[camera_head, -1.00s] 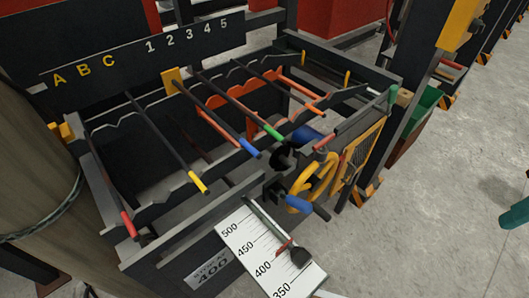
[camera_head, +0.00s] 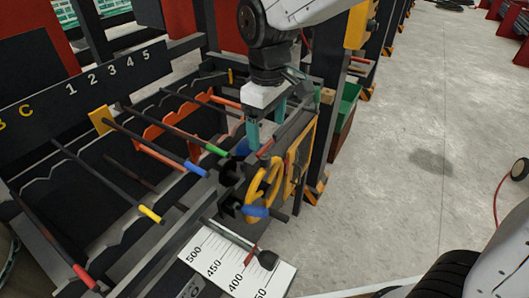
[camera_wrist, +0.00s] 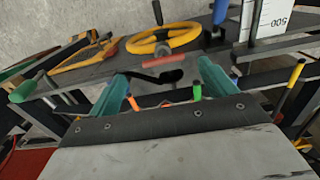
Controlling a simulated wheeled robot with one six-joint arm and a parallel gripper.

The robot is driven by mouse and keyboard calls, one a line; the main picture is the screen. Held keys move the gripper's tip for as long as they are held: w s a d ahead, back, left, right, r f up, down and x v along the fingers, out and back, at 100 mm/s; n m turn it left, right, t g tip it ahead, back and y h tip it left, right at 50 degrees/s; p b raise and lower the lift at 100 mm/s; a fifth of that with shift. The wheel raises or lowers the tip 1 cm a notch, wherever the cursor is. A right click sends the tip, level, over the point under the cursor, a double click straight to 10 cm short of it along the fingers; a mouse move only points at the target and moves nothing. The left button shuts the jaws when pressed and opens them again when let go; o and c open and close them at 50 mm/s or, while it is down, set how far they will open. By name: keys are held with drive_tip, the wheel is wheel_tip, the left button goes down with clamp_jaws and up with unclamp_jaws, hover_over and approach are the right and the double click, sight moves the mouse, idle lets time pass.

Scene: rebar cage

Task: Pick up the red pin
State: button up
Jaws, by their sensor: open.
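The red pin (camera_head: 265,148) is a short red bar by the black fixture behind the yellow handwheel. In the wrist view it (camera_wrist: 163,62) lies crosswise just ahead of the fingertips, with a dark part under it. My gripper (camera_head: 266,132) hangs from above with its two teal fingers pointing down close to the pin. In the wrist view my gripper (camera_wrist: 164,76) is open and empty, with the pin seen between and beyond its fingers. I cannot tell whether a finger touches it.
The yellow handwheel (camera_head: 264,184) with a blue grip stands in front of the pin. Several colour-tipped rods lie across the notched rack (camera_head: 62,150) at left. A white scale plate (camera_head: 222,257) is below. A green bin (camera_head: 343,108) stands at right, beside clear floor.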

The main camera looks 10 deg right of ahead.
sight(264, 155)
drive_tip(key=shift+w+a+f, duration=0.1)
drive_tip(key=shift+a+f, duration=0.25)
drive_tip(key=shift+f, duration=0.05)
wheel_tip(264, 155, down, 7)
drive_tip(key=shift+f, duration=0.15)
drive_tip(key=c, duration=1.1)
